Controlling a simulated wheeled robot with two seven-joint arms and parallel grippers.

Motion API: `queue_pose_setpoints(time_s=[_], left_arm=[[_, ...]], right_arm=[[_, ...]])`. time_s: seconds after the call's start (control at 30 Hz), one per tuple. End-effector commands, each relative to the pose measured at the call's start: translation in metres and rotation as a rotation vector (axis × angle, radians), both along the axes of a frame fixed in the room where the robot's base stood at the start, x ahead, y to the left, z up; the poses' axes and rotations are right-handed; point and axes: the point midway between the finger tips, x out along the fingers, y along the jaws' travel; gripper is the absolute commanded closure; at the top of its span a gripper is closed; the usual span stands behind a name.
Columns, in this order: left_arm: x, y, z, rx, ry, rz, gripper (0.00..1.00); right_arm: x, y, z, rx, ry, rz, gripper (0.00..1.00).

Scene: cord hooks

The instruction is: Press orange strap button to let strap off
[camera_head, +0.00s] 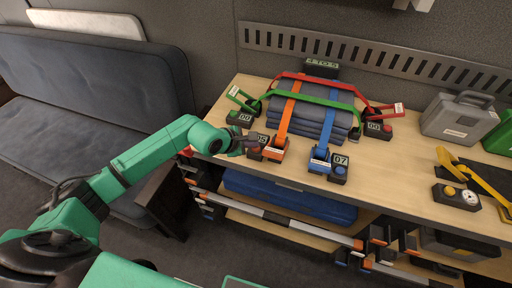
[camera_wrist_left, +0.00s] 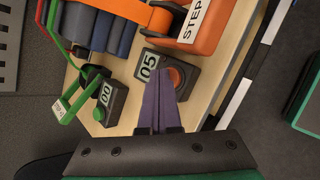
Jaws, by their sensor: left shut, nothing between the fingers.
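The orange strap (camera_head: 285,116) runs over a grey-blue folded bundle (camera_head: 318,128) on the wooden bench and down to an orange buckle (camera_head: 276,152). It also shows in the left wrist view (camera_wrist_left: 142,13). Beside the buckle is a dark box marked 05 (camera_wrist_left: 149,67) with a round orange button (camera_wrist_left: 177,76). My left gripper (camera_head: 255,147) is shut and empty, reaching in from the left at the 05 box. In the left wrist view its fingertips (camera_wrist_left: 161,84) are right by the button and partly overlap it; I cannot tell whether they touch. My right gripper is not in view.
A box marked 00 with a green button (camera_wrist_left: 92,72) and green lever (camera_head: 241,98) stands close by. The blue buckle (camera_head: 320,160), box 07 (camera_head: 339,168) and red lever (camera_head: 386,111) are further right. A grey case (camera_head: 457,119) stands beyond.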

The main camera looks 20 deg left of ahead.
Motion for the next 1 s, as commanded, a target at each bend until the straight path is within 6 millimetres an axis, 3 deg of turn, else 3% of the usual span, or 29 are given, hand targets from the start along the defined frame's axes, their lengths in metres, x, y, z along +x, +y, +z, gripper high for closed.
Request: queue_pose_setpoints(time_s=[0.5,1.0], left_arm=[[0.0,0.0,-0.003,0.001,0.002,0.0,1.0],[0.0,0.0,0.014,0.001,0.001,-0.001,1.0]], right_arm=[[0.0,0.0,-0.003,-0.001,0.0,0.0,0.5],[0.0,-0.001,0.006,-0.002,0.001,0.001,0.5]])
